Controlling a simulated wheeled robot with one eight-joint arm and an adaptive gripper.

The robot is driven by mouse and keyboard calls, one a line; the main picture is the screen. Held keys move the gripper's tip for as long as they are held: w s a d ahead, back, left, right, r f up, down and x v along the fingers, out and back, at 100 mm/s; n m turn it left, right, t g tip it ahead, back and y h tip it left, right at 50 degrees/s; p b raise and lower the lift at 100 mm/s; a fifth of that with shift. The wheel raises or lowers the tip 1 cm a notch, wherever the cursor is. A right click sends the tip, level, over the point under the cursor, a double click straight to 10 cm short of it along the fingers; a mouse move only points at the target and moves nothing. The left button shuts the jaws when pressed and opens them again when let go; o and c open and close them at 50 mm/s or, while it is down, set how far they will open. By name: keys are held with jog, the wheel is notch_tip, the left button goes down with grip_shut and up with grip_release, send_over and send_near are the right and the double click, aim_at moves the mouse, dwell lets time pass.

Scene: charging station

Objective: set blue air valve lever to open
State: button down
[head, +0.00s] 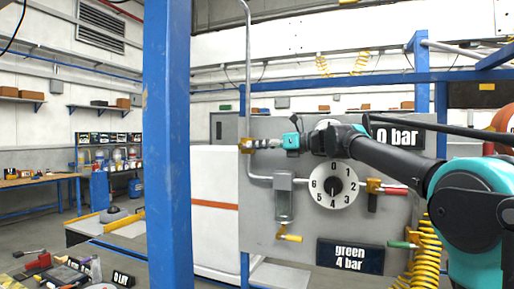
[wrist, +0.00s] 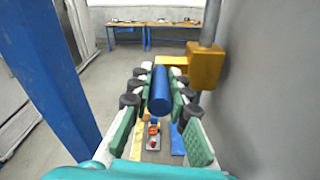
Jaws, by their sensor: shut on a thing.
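In the wrist view the blue lever (wrist: 160,95) lies between the fingers of my gripper (wrist: 161,84), which are shut on it. The lever points toward the camera. The brass valve body (wrist: 205,66) is beyond it to the right, on a grey pipe. In the head view my gripper (head: 270,143) reaches from the right to the brass valve (head: 246,145) at the upper left of the grey panel (head: 262,215). The blue lever is hidden there by the gripper.
The panel has a round dial (head: 333,184), a "0 bar" display (head: 397,136) and a "green 4 bar" sign (head: 349,257). Red (head: 394,191), green (head: 401,244) and yellow (head: 291,238) handles stick out. A blue post (head: 167,150) stands left of the panel.

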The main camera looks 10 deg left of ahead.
jog(key=h, duration=0.1)
jog(key=r+h, duration=0.2)
jog(key=h, duration=0.1)
jog(key=shift+a+g, duration=0.3)
jog(key=shift+w+a+r+h, duration=0.15)
jog(key=shift+r+h, duration=0.15)
jog(key=shift+h, duration=0.35)
jog(key=shift+s+a+r+h, duration=0.15)
jog(key=shift+r+h, duration=0.15)
jog(key=shift+h, duration=0.35)
jog(key=shift+w+a+r+g+h, duration=0.15)
jog(key=shift+a+r+g+h, duration=0.15)
jog(key=shift+h, duration=0.4)
jog(key=c, duration=1.4)
grip_release()
jog(key=shift+c, duration=0.2)
jog(key=shift+d+f, duration=0.15)
